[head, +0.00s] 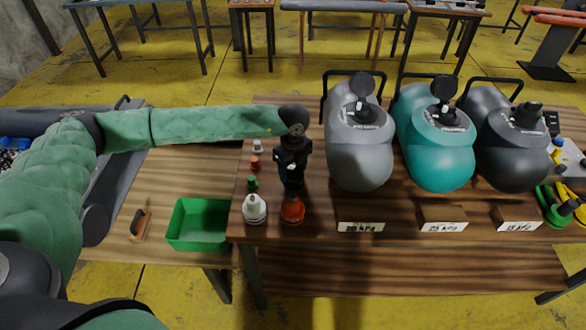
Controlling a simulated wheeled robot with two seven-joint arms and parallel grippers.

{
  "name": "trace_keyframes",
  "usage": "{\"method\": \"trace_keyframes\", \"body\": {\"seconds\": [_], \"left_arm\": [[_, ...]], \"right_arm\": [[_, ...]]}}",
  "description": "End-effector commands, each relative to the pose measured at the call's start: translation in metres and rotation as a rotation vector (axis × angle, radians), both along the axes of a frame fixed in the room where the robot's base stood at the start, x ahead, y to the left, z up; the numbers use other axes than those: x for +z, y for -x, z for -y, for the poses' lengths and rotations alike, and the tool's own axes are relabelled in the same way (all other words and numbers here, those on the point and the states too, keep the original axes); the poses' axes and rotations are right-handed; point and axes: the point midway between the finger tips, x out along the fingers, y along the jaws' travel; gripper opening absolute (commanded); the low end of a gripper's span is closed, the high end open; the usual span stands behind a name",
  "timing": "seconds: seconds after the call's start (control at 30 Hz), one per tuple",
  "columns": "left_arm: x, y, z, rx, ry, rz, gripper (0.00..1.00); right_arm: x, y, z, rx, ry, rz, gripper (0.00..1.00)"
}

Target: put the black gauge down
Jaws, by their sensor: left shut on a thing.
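My left arm reaches in from the left in a green sleeve and ends in my black left gripper (291,180), which points down over the left part of the wooden table. The gripper is shut on a small dark thing, the black gauge. The gauge blends with the black fingers, so its outline is mostly hidden. I cannot tell whether the gauge touches the tabletop. My right gripper is out of view.
A green tray (198,226) lies at the left.

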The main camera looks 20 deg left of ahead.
Motion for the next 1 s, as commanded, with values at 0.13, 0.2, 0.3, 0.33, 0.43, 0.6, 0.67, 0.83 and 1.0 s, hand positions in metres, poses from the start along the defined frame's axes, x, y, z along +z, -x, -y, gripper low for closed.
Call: {"method": "trace_keyframes", "body": {"seconds": [0.13,0.2,0.3,0.33,0.43,0.6,0.67,0.83,1.0], "left_arm": [[-0.001,0.0,0.0,0.0,0.0,0.0,0.31],[-0.001,0.0,0.0,0.0,0.0,0.0,0.31],[-0.001,0.0,0.0,0.0,0.0,0.0,0.78],[-0.001,0.0,0.0,0.0,0.0,0.0,0.83],[-0.001,0.0,0.0,0.0,0.0,0.0,0.83],[-0.001,0.0,0.0,0.0,0.0,0.0,0.83],[0.0,0.0,0.0,0.0,0.0,0.0,0.83],[0.002,0.0,0.0,0.0,0.0,0.0,0.83],[0.012,0.0,0.0,-0.001,0.001,0.0,0.83]], "right_arm": [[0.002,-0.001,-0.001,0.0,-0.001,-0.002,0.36],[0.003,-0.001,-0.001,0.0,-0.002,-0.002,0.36],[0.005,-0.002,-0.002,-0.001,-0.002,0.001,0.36],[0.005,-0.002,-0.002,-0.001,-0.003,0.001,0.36],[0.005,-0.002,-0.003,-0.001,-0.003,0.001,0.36],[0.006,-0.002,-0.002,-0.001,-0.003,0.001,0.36],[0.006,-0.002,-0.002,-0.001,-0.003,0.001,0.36],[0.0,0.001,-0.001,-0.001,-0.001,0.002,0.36],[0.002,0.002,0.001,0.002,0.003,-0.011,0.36]]}}
